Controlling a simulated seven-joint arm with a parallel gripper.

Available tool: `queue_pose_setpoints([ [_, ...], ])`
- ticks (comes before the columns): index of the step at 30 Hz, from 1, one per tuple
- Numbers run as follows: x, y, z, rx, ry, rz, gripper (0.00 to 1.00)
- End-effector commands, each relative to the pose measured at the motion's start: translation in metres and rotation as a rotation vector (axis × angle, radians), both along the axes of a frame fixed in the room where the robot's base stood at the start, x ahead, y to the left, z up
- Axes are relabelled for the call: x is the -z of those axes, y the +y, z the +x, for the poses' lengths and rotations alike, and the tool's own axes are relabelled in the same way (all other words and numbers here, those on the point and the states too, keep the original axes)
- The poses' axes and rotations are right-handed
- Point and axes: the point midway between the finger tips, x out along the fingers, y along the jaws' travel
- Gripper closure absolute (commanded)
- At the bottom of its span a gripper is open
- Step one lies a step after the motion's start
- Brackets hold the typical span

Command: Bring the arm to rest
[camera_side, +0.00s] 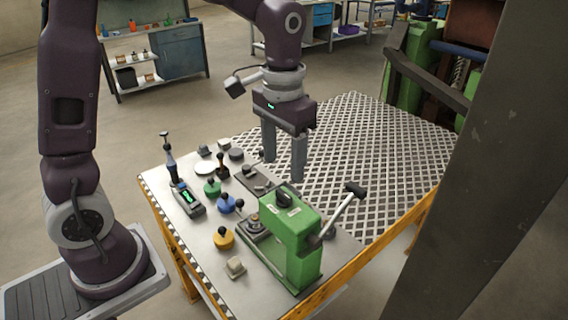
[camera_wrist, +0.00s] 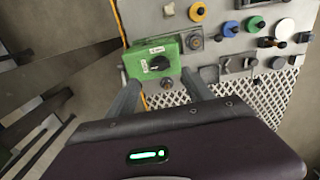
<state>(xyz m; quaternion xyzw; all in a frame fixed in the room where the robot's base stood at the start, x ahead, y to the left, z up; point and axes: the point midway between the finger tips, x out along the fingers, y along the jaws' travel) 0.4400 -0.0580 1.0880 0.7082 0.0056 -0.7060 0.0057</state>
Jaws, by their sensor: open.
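My gripper (camera_side: 284,168) hangs with its fingers pointing down over the worktable, behind the green machine box (camera_side: 292,238) in the side view. Its two grey fingers are apart and nothing is between them. In the wrist view the fingers of my gripper (camera_wrist: 161,84) stand apart at either side of the lower part of the green box (camera_wrist: 152,53), which lies beyond them. The box carries a black knob (camera_side: 284,199) on top and a lever with a black handle (camera_side: 354,189) at its right. I cannot tell the exact height of the fingertips above the table.
Yellow (camera_side: 223,238), blue (camera_side: 227,203) and green (camera_side: 212,187) knobbed pieces stand on the plain panel, left of the box. A handheld device (camera_side: 187,199) stands beside them. The metal grating (camera_side: 375,140) is clear. A grey post (camera_side: 470,190) rises at the right.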

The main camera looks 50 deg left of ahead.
Motion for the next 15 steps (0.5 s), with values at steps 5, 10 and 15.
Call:
queue_pose_setpoints([
  [5, -0.046, 0.005, -0.047, 0.006, -0.136, 0.013, 0.40],
  [10, -0.076, 0.010, -0.128, 0.010, -0.337, 0.015, 0.40],
  [15, -0.073, 0.011, -0.174, 0.014, -0.463, 0.005, 0.40],
])
